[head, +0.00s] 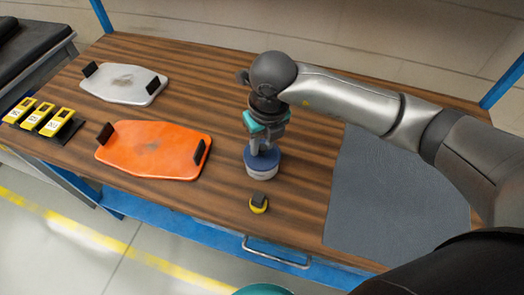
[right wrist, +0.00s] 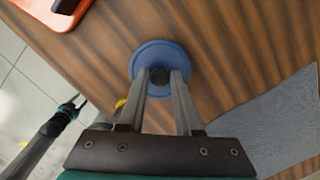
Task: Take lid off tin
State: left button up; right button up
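The tin (head: 262,174) is a short, pale grey round can on the wooden table, right of the orange panel. Its blue lid (head: 263,160) sits on top and appears level, with no gap that I can make out. In the right wrist view the lid (right wrist: 160,57) is a blue disc with a dark knob (right wrist: 160,76) in the middle. My right gripper (right wrist: 161,78) points down over the lid, its two fingers close against either side of the knob. My left gripper (right wrist: 74,104) shows small at the left of the right wrist view, fingers apart and empty, away from the tin.
An orange panel (head: 150,150) and a silver panel (head: 122,83), both with dark blocks, lie left. Yellow-topped items (head: 40,118) sit at the left edge. A grey mat (head: 385,195) lies right, bare where visible.

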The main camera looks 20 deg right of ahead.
grip_shut()
jog(key=shift+r, duration=0.1)
